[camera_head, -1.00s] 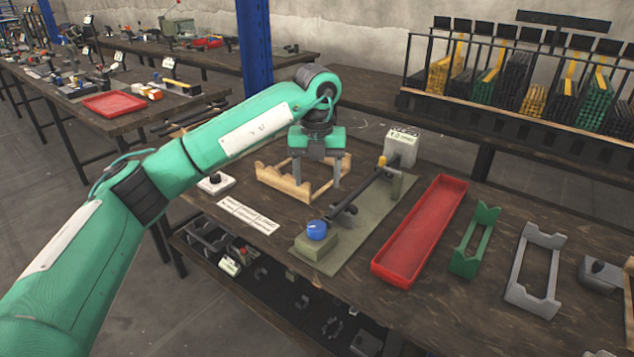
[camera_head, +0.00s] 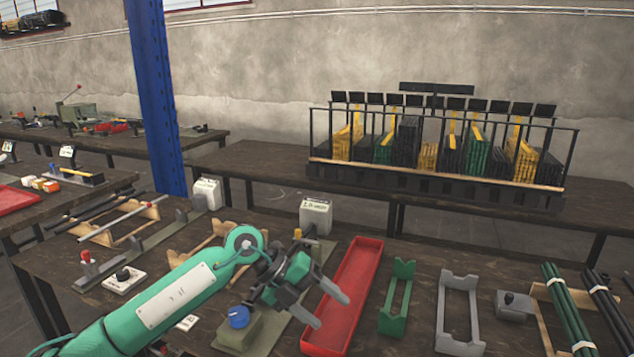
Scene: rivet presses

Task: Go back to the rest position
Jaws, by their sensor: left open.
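My left arm comes in from the lower left over the workbench. Its gripper (camera_head: 322,308) is open and empty, with two grey fingers apart, above the left edge of the red tray (camera_head: 350,285). The gripper partly hides the press fixture, whose blue knob (camera_head: 238,317) and white labelled box (camera_head: 316,216) show. A wooden cradle (camera_head: 205,241) stands behind my arm and is partly hidden by it. My right gripper is not in view.
Right of the red tray stand a green cradle (camera_head: 397,297), a grey cradle (camera_head: 459,310) and a small grey block (camera_head: 513,305). Dark green rods (camera_head: 567,310) lie at the far right. A rack (camera_head: 437,180) of yellow, green and black parts stands on the back bench. A blue post (camera_head: 157,100) rises at left.

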